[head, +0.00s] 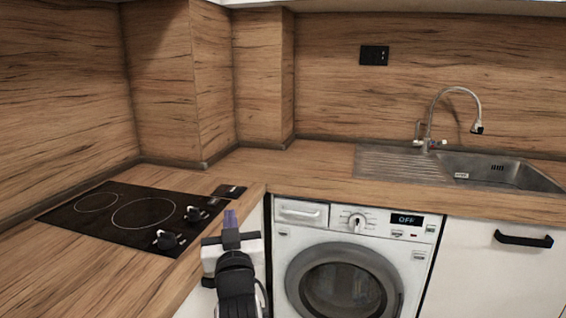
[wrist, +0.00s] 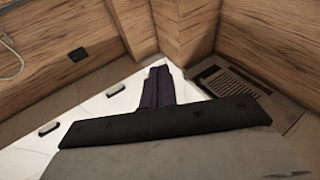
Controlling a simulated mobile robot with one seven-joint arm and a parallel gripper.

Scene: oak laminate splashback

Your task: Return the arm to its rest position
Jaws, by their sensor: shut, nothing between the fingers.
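My gripper (head: 231,218) is in the lower middle of the head view, with its purple-grey fingers together and nothing between them. It is in front of the counter corner, just right of the hob in the picture; I cannot tell its exact gap to the counter edge. In the wrist view the closed fingers (wrist: 158,85) point away from the dark gripper body. My white and black wrist hides part of the counter front behind it.
The hob (head: 140,212) with dark knobs lies in the left wooden counter (head: 60,270). The washing machine (head: 350,265) reads OFF and its door is shut. To the right are the sink (head: 490,172), the tap (head: 430,125) and a white cabinet with a black handle (head: 523,239).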

